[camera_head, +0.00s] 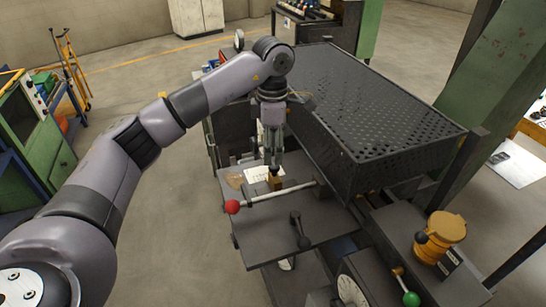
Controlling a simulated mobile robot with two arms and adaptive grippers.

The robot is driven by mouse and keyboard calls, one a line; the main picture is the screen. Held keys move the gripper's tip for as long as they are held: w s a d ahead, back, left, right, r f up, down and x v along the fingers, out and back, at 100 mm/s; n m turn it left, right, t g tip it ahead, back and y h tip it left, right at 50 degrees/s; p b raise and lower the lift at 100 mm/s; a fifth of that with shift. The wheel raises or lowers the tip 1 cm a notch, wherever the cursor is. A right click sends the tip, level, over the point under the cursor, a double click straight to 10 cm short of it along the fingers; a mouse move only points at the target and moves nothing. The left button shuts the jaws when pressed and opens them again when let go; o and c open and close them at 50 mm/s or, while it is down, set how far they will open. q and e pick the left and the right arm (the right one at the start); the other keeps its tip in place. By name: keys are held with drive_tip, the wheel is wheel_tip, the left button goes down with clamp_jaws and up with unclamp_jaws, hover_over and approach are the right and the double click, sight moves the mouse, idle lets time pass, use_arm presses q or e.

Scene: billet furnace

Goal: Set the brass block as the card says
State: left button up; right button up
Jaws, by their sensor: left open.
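A small brass block (275,184) stands on the grey metal shelf (245,225), just behind the long lever bar. A white card (254,174) with faint marks lies beside it, to its left; its writing is too small to read. My left gripper (273,169) points straight down right above the block, with its fingers open and the tips close to the block's top. I cannot tell whether the tips touch it. My right gripper is not in view.
A lever with a red ball (232,207) runs across the shelf in front of the block. A short black handle (300,231) stands nearer. A perforated black guard (375,110) rises close on the right. A yellow fitting (444,232) and green-knobbed lever (411,299) sit lower right.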

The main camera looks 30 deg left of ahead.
sight(273, 166)
use_arm(q)
wheel_tip(273, 166, down, 4)
drive_tip(key=shift+r+p, duration=0.2)
drive_tip(key=shift+p, duration=0.2)
drive_tip(key=shift+f, duration=0.4)
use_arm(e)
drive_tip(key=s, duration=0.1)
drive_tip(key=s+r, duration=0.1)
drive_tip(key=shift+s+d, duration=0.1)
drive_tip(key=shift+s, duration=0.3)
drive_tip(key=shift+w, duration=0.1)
use_arm(q)
drive_tip(key=c, duration=0.4)
clamp_jaws()
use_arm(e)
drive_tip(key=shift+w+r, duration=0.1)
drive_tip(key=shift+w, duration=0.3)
